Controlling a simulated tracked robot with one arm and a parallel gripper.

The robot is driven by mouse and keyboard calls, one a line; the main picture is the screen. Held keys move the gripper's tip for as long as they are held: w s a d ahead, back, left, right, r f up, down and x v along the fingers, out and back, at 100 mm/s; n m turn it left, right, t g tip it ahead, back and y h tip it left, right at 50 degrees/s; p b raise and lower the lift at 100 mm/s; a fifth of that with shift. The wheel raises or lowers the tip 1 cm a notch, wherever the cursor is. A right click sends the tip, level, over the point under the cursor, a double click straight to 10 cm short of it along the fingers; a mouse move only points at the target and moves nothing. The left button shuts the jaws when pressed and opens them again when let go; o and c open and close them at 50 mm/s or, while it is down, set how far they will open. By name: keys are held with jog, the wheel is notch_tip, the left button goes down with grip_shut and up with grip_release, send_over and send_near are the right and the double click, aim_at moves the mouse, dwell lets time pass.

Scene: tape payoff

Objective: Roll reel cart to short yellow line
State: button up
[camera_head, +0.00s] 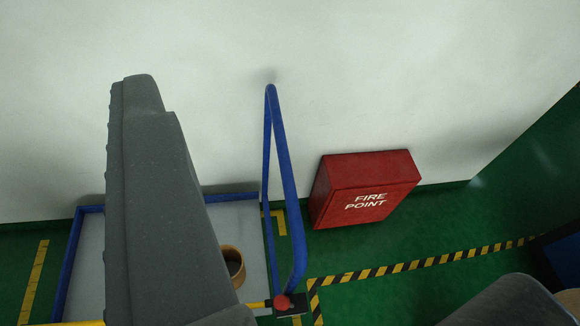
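The reel cart shows at the lower left. It has a grey deck (243,225) with a blue rim and a tall blue push handle (287,190) at its right side. A tan ring-shaped roll (236,268) sits on the deck, partly hidden. A short yellow line (35,282) is on the green floor left of the cart. My gripper (140,85) shows as a large dark grey form in front of the cart, left of the handle and hiding part of the deck.
A red FIRE POINT box (365,190) stands by the pale wall, right of the handle. A black-and-yellow striped line (420,263) crosses the floor. A yellow corner mark (282,222) lies behind the handle. A red knob (282,301) is at the handle's foot.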

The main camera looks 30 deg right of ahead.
jog(key=shift+o, duration=1)
jog(key=shift+w, duration=0.1)
jog(key=m+g+h+p, duration=0.3)
jog(key=g+p, duration=0.9)
jog(key=p, duration=0.2)
send_over(286, 174)
jog(key=s+a, duration=0.4)
notch_tip(286, 174, down, 30)
jog(key=x, duration=1.2)
jog(key=shift+w+d+r+p, duration=0.15)
jog(key=shift+d+r+p, duration=0.05)
jog(key=shift+d+p, duration=0.2)
